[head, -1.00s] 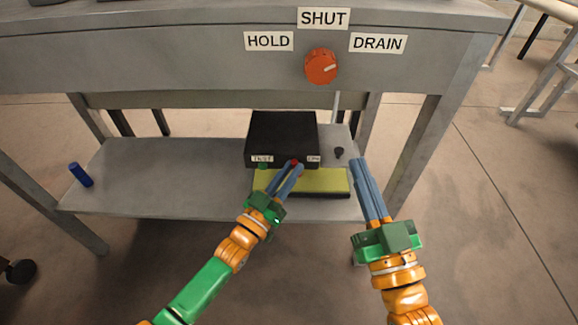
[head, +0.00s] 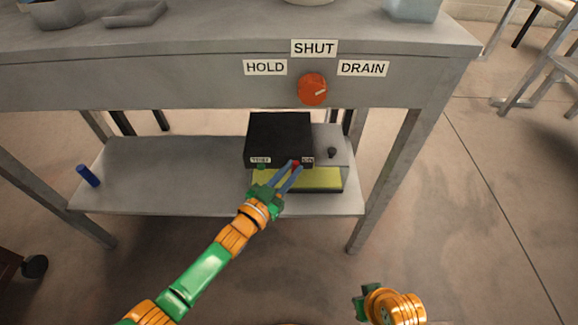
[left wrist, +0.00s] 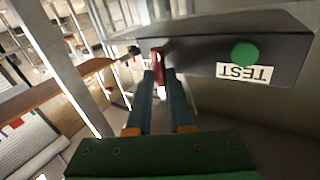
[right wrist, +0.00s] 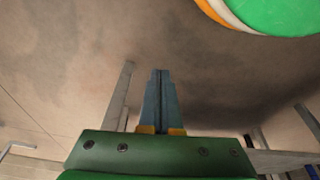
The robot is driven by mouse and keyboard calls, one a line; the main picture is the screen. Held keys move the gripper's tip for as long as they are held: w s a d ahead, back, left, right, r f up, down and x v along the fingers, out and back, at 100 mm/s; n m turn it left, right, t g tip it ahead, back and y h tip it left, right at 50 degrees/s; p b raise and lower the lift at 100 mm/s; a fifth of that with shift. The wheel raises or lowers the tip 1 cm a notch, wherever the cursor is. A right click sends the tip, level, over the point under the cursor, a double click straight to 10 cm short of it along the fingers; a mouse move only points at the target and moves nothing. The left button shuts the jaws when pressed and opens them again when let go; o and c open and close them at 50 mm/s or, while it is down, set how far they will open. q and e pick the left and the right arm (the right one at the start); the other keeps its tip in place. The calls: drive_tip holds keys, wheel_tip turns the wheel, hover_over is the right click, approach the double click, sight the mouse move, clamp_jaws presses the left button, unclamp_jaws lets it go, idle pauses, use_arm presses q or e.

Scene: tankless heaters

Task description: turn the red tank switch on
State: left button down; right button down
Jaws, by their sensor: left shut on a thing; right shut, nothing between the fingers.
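A black box (head: 280,137) stands on the lower shelf of a grey workbench. Its front has a TEST label (head: 260,160) and a second, blurred label (head: 307,161). The red switch (left wrist: 158,60) sticks out of the front, left of the green button (left wrist: 245,53) in the left wrist view. My left gripper (head: 296,166) is at the box front, its fingers shut on the red switch and hiding part of it. My right gripper (right wrist: 160,75) is shut and empty, low in front of the bench, away from the box; its fingers are hardly visible in the head view.
A small black knob (head: 332,152) is right of the box. An orange dial (head: 312,89) with HOLD, SHUT and DRAIN labels is on the bench front. A blue cylinder (head: 88,175) lies at the shelf's left.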

use_arm(q)
drive_tip(key=shift+d+r+m+g+y+p, duration=0.1)
drive_tip(key=shift+r+m+g+y+p, duration=0.15)
drive_tip(key=shift+p, duration=0.35)
drive_tip(key=shift+d+m+g+y+p, duration=0.15)
drive_tip(key=shift+m+p, duration=0.2)
drive_tip(key=shift+p, duration=0.2)
drive_tip(key=shift+d+f+m+g+y+p, duration=0.15)
drive_tip(key=shift+m+g+y+p, duration=0.1)
drive_tip(key=shift+m+p, duration=0.35)
drive_tip(key=shift+d+f+m+g+y+p, duration=0.15)
drive_tip(key=shift+m+y+p, duration=0.2)
drive_tip(key=shift+p, duration=0.4)
use_arm(e)
drive_tip(key=s+d+f, duration=0.1)
drive_tip(key=s+f, duration=0.4)
drive_tip(key=f, duration=0.5)
drive_tip(key=shift+d+g, duration=0.15)
drive_tip(key=shift+g, duration=0.25)
use_arm(q)
drive_tip(key=c, duration=1.1)
unclamp_jaws()
